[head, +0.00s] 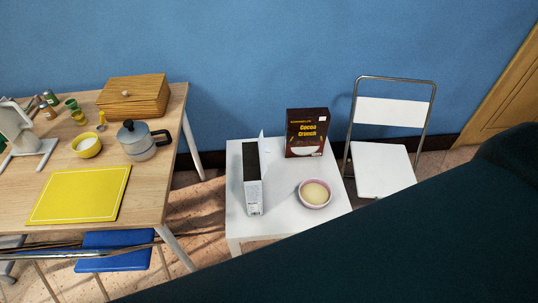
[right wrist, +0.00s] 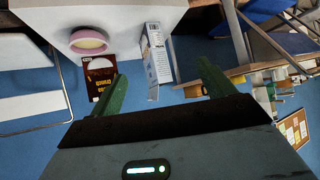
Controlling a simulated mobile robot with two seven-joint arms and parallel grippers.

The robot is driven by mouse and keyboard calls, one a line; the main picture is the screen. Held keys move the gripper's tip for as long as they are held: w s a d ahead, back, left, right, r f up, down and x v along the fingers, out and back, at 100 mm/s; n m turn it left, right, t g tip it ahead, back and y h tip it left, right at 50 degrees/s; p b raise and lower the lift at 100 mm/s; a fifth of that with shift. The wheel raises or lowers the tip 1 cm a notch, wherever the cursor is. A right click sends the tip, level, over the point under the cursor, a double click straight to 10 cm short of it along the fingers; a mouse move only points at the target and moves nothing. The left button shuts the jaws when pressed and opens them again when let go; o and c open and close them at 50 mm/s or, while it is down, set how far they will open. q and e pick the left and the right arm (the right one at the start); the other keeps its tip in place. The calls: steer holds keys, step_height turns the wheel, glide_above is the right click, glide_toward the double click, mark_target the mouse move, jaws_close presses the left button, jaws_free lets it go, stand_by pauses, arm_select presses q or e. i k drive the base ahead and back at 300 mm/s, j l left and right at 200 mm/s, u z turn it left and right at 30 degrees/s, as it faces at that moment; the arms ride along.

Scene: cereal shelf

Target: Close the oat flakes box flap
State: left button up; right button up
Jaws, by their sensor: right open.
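The oat flakes box (head: 254,195) stands on the white table (head: 285,228), its open top dark inside and a pale flap sticking up at its far end. In the right wrist view, which is upside down, the box (right wrist: 157,52) shows its printed side, with a pale flap beside it. My right gripper (right wrist: 163,70) is open and empty, its green fingers apart with the box seen between and beyond them; I cannot tell the exact distance. The right gripper does not show in the head view. My left gripper is in neither view.
A Cocoa Crunch box (head: 306,133) and a pink bowl (head: 315,194) stand on the same table, right of the oat flakes box. A folding chair (head: 382,168) is to the right. A wooden table (head: 150,195) with a moka pot (head: 140,145) is at left.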

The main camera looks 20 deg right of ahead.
mark_target(263, 148)
steer(key=k+l+u, duration=0.1)
steer(key=l, duration=0.3)
steer(key=k+l+u, duration=0.1)
steer(key=l, duration=0.35)
steer(key=k+l+u, duration=0.1)
steer(key=l, duration=0.3)
steer(key=k+l, duration=0.2)
steer(key=l, duration=0.15)
steer(key=k+l+u, duration=0.15)
steer(key=l, duration=0.25)
